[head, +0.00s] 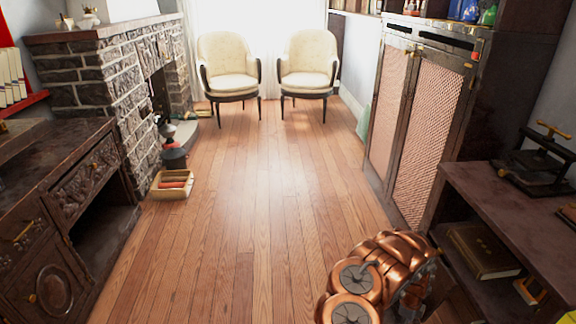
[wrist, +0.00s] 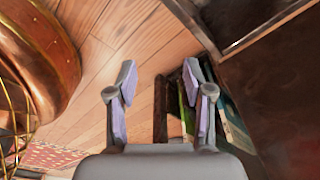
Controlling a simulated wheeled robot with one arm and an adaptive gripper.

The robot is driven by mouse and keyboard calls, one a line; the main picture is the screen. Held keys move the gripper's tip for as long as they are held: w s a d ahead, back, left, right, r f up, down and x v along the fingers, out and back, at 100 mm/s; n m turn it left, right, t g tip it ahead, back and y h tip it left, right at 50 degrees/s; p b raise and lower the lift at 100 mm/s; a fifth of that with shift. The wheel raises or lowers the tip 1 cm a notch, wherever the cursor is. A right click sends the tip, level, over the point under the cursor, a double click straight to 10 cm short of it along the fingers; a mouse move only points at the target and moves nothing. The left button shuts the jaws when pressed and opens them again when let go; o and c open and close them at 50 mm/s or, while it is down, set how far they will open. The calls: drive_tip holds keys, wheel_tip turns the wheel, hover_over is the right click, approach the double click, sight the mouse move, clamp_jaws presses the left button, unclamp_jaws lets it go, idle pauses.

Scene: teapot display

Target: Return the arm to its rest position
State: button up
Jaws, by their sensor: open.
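My gripper (wrist: 157,85) shows in the wrist view with its two fingers apart and nothing between them. It points toward the wood floor and the lower part of a dark shelf with books. In the head view my copper-coloured arm is folded at the bottom right, in front of the dark side table (head: 510,190). My gripper cannot be made out clearly there. No teapot can be made out for certain.
The wood floor (head: 250,200) is clear down the middle. A dark desk (head: 60,190) and stone fireplace (head: 125,80) line the left. A mesh-door cabinet (head: 415,130) stands right. A box (head: 172,190) lies by the fireplace. Two cream armchairs (head: 228,65) (head: 308,65) stand at the back.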

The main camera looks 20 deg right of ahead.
drive_tip(key=w+a+r+n+t+y+p, duration=0.2)
drive_tip(key=w+a+r+n+y+p, duration=0.35)
drive_tip(key=w+a+r, duration=1.2)
drive_tip(key=a+r+n+p, duration=0.3)
drive_tip(key=a+r+n, duration=0.6)
drive_tip(key=a+r, duration=1.1)
drive_tip(key=s+a+r+n+g+h+p, duration=0.1)
drive_tip(key=s+a+r+n+p, duration=0.3)
drive_tip(key=s+r, duration=0.5)
drive_tip(key=s+a+r+n+g+h+p, duration=0.15)
drive_tip(key=s+a+r+n, duration=0.3)
drive_tip(key=r, duration=0.85)
drive_tip(key=s+d+r+n+p, duration=0.1)
drive_tip(key=s+r+n+p, duration=0.1)
drive_tip(key=s, duration=0.5)
drive_tip(key=s+d+r+n+h+p, duration=0.1)
drive_tip(key=s+r, duration=0.3)
drive_tip(key=s, duration=0.4)
drive_tip(key=s+d+r+n+h+p, duration=0.1)
drive_tip(key=s+d+r+n+p, duration=0.1)
drive_tip(key=s, duration=0.6)
drive_tip(key=shift+d+r+n+p, duration=0.3)
drive_tip(key=shift+r+n+p, duration=0.15)
drive_tip(key=shift+r+n, duration=0.4)
